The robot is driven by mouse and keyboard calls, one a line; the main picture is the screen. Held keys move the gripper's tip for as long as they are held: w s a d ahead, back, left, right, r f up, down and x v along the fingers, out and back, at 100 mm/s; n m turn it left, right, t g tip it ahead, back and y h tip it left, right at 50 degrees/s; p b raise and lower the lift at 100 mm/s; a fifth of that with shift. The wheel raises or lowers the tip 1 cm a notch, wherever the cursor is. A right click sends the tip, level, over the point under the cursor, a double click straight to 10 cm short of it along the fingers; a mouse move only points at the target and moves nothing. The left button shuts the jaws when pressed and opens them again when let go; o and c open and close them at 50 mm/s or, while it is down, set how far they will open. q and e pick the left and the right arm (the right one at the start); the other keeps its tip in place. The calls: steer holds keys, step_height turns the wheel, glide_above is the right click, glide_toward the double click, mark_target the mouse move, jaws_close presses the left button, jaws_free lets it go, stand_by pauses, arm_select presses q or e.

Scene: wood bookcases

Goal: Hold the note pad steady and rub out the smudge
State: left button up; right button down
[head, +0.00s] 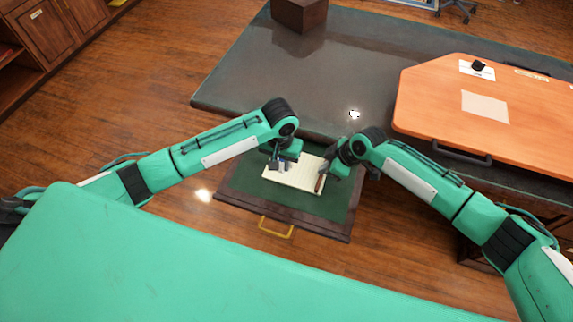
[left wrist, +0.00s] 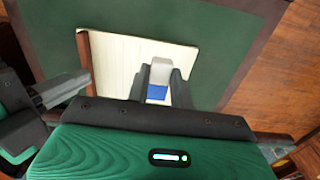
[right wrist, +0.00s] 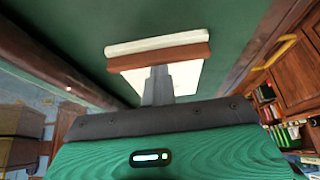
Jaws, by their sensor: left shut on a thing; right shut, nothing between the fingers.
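The note pad (head: 290,177) lies in an open, green-lined drawer, cream pages up, with a brown strip (head: 320,184) along its right edge in the head view. My left gripper (head: 281,166) is over the pad, shut on a white and blue eraser (left wrist: 158,78). The eraser is at or just above the page; contact is unclear. My right gripper (right wrist: 158,72) is shut and empty, its fingertips at the pad by the brown strip (right wrist: 160,57). I cannot tell if they press on it. No smudge shows; the eraser and left fingers cover part of the page.
The drawer (head: 235,181) has a brass handle (head: 275,227) at its front and bare green lining around the pad. Behind it is a dark desk top (head: 300,85) with a brown box (head: 299,14). An orange desk surface (head: 440,90) with papers is at the right.

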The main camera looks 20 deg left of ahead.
mark_target(281, 177)
arm_select(q)
steer(key=shift+f, duration=2.75)
steer(key=shift+w+d+f, duration=0.1)
steer(key=shift+w, duration=3.45)
steer(key=shift+s+r, duration=0.2)
steer(key=shift+s, duration=1.55)
steer(key=shift+s+f, duration=0.2)
steer(key=shift+s, duration=1.6)
steer(key=shift+r, duration=2.8)
